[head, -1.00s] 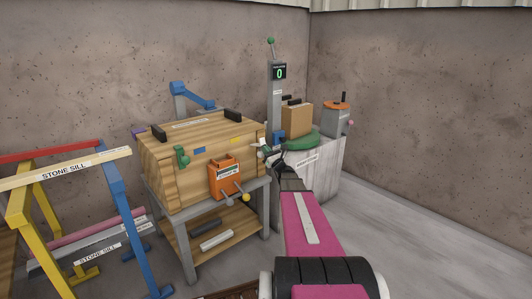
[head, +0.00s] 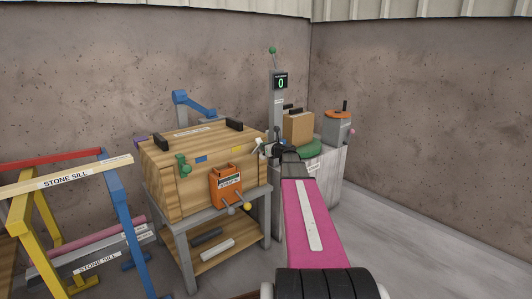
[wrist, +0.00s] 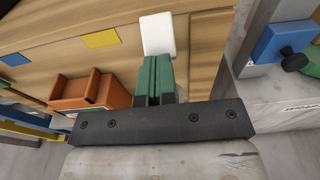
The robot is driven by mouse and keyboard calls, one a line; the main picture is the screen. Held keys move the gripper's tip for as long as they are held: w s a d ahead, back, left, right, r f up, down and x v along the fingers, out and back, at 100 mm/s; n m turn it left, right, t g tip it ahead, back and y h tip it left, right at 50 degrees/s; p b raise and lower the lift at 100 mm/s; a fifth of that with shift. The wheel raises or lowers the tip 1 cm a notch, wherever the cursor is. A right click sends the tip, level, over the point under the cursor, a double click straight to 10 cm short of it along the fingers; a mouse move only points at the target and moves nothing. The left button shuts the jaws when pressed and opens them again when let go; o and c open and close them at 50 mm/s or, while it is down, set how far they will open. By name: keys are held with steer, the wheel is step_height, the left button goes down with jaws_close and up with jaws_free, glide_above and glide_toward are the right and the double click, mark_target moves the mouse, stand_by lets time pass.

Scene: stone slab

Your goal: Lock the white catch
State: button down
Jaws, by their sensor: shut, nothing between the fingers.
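The white catch (wrist: 158,33) is on the front of the wooden chest (wrist: 204,28), near its right end. It also shows in the head view as a small white piece (head: 258,142), partly crowded by my gripper. My gripper (wrist: 155,62) has its green fingers together with nothing between them. Its fingertips are just below the white catch in the wrist view, close to it; whether they touch it I cannot tell. In the head view my gripper (head: 267,150) is at the chest's right front corner.
A green catch (head: 183,165) is on the chest's left front. An orange box with a lever (head: 226,186) hangs at the front middle. A grey post with a display (head: 279,100) and a pale block (head: 325,168) stand close on the right. Open floor lies at the front right.

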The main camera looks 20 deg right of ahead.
mark_target(258, 139)
steer(key=shift+w+a+r+g+h, duration=0.25)
steer(key=shift+w+r+g+h, duration=0.05)
steer(key=shift+w+r+g, duration=0.65)
steer(key=w+g, duration=0.1)
steer(key=w+r+g+h, duration=0.1)
steer(key=shift+a+r+g, duration=0.15)
steer(key=shift+a+g, duration=0.2)
steer(key=shift+a, duration=0.05)
steer(key=shift+w+a+r+g+h, duration=0.15)
steer(key=shift+w+r+g, duration=0.05)
steer(key=shift+w+g, duration=0.2)
steer(key=shift+w+a+r+g+h, duration=0.15)
steer(key=shift+w+g, duration=0.2)
steer(key=shift+g, duration=0.05)
steer(key=shift+w+a+r, duration=0.15)
steer(key=shift+w+a, duration=0.1)
steer(key=shift+w, duration=0.3)
steer(key=shift+s+d, duration=0.2)
steer(key=shift+s, duration=0.3)
steer(key=s, duration=0.1)
steer(key=s+d, duration=0.1)
steer(key=shift+s, duration=0.4)
steer(key=v, duration=1)
steer(key=shift+w+r, duration=0.25)
steer(key=shift+r, duration=0.1)
